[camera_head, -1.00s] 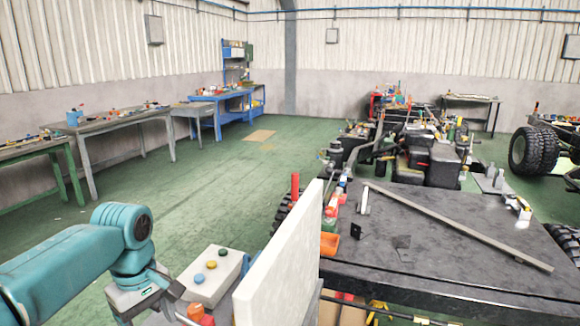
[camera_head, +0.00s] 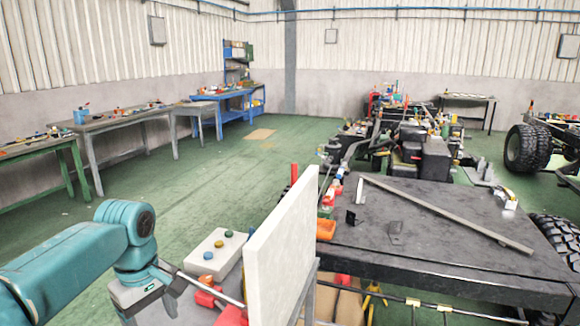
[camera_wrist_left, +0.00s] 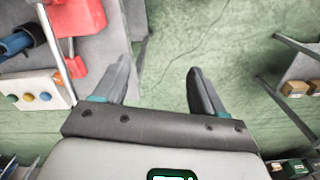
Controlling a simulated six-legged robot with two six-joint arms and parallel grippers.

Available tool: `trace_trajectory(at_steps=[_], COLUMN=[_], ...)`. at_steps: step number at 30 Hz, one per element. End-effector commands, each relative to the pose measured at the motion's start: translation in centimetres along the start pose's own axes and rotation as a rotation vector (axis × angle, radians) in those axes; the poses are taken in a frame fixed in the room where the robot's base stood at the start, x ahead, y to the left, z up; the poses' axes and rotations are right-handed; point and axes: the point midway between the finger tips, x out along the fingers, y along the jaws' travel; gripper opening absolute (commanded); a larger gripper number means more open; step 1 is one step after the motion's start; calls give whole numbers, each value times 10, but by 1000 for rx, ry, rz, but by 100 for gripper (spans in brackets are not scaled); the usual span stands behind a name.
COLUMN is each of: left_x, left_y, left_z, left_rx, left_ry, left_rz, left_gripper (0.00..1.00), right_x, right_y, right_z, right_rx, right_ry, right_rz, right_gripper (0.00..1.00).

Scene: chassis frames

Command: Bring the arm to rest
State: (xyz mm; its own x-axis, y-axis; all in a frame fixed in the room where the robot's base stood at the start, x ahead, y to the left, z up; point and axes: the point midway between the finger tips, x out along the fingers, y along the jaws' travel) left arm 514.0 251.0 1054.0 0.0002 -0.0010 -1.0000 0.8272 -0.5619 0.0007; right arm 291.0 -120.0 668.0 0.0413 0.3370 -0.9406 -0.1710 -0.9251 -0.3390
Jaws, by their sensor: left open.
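My left arm is teal and comes in from the left in the head view. Its gripper (camera_head: 150,300) is low in the picture, beside the white control box; its fingertips are not clear there. In the left wrist view the gripper (camera_wrist_left: 160,80) has its two dark fingers spread apart, with only green floor between them and nothing held. My right arm and gripper are not in view.
A white box with coloured buttons (camera_head: 215,252), red parts (camera_head: 208,292) and an upright white panel (camera_head: 281,250) stand close to my left gripper. A black-topped table (camera_head: 420,235) lies to the right. Green floor (camera_head: 200,190) is clear beyond, towards benches (camera_head: 125,122) along the wall.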

Motion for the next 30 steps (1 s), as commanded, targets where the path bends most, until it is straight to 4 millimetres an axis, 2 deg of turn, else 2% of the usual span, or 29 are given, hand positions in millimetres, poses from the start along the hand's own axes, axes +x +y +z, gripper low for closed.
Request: trace_trajectory(at_steps=[4,14,19,23,25,27,30], left_x=[4,99,164,232,276,318,358], left_y=[2,30,35,26,13,-9,-46], left_z=[1,19,42,75,102,136,178], left_rx=[7,213,339,456,527,596,673], left_ry=[-3,-64,-108,-156,-186,-207,-207], left_rz=[-1,46,91,143,184,230,281], left_gripper=[71,71,71,71,71,71,71], right_x=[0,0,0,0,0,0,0], right_y=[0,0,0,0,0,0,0], right_z=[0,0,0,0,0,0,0], right_rx=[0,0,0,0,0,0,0], right_ry=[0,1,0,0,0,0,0], right_rz=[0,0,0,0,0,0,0], right_gripper=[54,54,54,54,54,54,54])
